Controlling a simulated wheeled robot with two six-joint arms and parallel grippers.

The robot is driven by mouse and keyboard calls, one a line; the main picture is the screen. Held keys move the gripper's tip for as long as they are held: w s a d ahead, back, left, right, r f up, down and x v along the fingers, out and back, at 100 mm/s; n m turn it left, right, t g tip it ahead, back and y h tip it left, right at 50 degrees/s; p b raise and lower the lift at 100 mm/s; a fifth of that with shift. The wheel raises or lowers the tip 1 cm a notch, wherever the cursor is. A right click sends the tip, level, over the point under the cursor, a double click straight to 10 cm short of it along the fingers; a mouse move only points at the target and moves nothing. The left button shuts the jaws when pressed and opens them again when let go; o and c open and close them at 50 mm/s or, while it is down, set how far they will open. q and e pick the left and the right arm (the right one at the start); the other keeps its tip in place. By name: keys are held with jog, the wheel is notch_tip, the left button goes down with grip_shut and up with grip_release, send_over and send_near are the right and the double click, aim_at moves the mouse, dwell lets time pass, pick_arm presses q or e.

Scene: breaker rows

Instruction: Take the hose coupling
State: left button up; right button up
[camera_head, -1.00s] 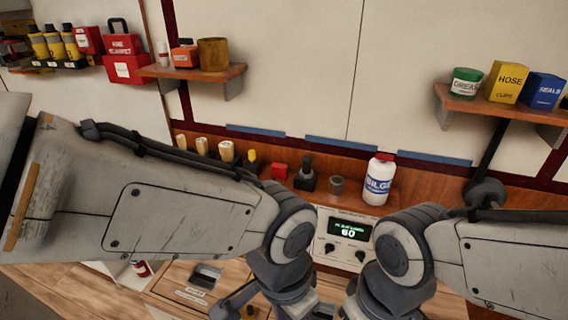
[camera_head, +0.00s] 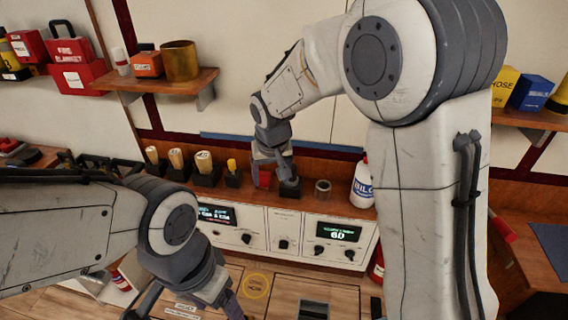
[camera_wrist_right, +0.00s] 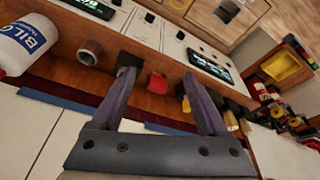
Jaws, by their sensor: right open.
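A short hollow grey-brown cylinder (camera_head: 322,188), which looks like the hose coupling, stands on the wooden ledge left of the white bottle. In the right wrist view the coupling (camera_wrist_right: 90,52) lies outside the jaws, beyond the left finger. My right gripper (camera_head: 276,181) is open over the ledge, left of the coupling and apart from it. In the wrist view the right jaws (camera_wrist_right: 158,84) frame a red block (camera_wrist_right: 157,83); a dark holder is by the left finger. My left gripper (camera_head: 195,306) is low over the bench, its fingers spread and seemingly empty, tips partly cut off.
A white BILGE bottle (camera_head: 363,182) stands just right of the coupling. Several wooden-handled tools (camera_head: 177,160) stand in black holders to the left. A control panel (camera_head: 290,231) fronts the ledge below. A wall shelf (camera_head: 170,80) hangs at upper left.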

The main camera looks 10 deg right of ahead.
aim_at(293, 166)
jog(key=w+d+f+m, duration=0.1)
jog(key=w+d, duration=0.1)
jog(key=w, duration=0.2)
jog(key=w+d+f+m+p, duration=0.1)
jog(key=w+d+f, duration=0.1)
jog(key=w+d, duration=0.1)
jog(key=w+d+f+p, duration=0.1)
jog(key=w+d+f, duration=0.1)
jog(key=w+d, duration=0.1)
jog(key=shift+w+d+f+m+t+h, duration=0.1)
jog(key=shift+w+d+m+t+h, duration=0.1)
jog(key=shift+w, duration=0.25)
jog(key=shift+w+d+f+m+t+h, duration=0.1)
jog(key=shift+w+m+t+h, duration=0.1)
jog(key=shift+w, duration=0.25)
jog(key=p+x, duration=0.1)
jog(key=x, duration=0.1)
jog(key=p+x, duration=0.1)
jog(key=x, duration=0.2)
jog(key=shift+a+f+p, duration=0.15)
jog(key=shift+p, duration=0.15)
jog(key=shift+w+f, duration=0.15)
jog(key=shift+f, duration=0.3)
pick_arm(q)
notch_tip(293, 166, up, 6)
jog(key=shift+d+f, duration=0.1)
jog(key=shift+f, duration=0.1)
pick_arm(e)
grip_shut()
